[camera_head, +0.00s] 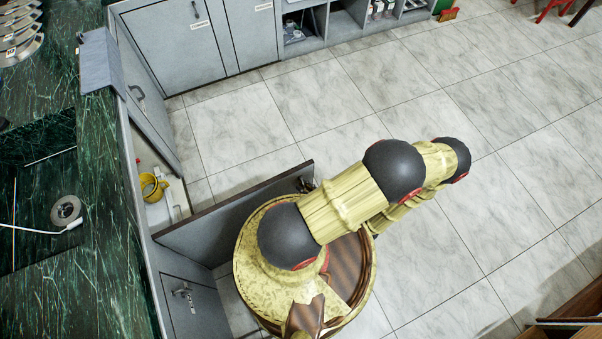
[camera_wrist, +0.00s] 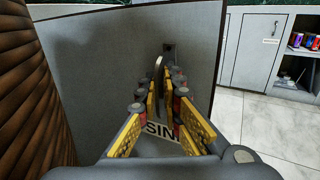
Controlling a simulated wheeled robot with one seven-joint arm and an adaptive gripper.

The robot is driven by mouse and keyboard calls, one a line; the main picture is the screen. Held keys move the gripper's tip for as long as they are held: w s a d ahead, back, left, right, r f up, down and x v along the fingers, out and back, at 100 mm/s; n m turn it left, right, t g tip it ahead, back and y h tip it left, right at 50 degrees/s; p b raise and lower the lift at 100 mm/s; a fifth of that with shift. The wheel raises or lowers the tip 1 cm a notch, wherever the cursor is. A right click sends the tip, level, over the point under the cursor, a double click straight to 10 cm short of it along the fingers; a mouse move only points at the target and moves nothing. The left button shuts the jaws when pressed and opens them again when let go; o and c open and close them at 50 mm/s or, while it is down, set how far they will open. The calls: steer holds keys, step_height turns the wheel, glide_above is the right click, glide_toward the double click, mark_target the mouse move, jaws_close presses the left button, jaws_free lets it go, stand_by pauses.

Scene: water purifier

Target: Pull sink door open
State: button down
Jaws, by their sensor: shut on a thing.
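The sink door (camera_head: 225,220) is a grey panel with a dark edge, swung well out from the counter front and standing over the floor beside my base. In the wrist view its face (camera_wrist: 110,60) fills the left and middle, with a label (camera_wrist: 160,130) reading "SIN", the rest covered. My gripper (camera_wrist: 162,88) is at the door's face, with its fingers on both sides of the dark curved door handle (camera_wrist: 158,68), and is shut on it. In the head view my gripper is mostly hidden near the door's outer end.
The open cabinet shows a yellow mug (camera_head: 153,186) inside. Another cabinet door with a handle (camera_head: 183,293) is at lower left. Grey cabinets (camera_head: 175,40) and an open shelf (camera_head: 345,22) stand at the back. The tiled floor (camera_head: 420,100) to the right is clear.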

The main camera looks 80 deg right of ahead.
steer(key=shift+s+a+r, duration=0.1)
steer(key=shift+s+a, duration=0.25)
steer(key=shift+a, duration=0.2)
steer(key=c, duration=2)
jaws_free()
steer(key=shift+c, duration=0.2)
steer(key=v, duration=1.2)
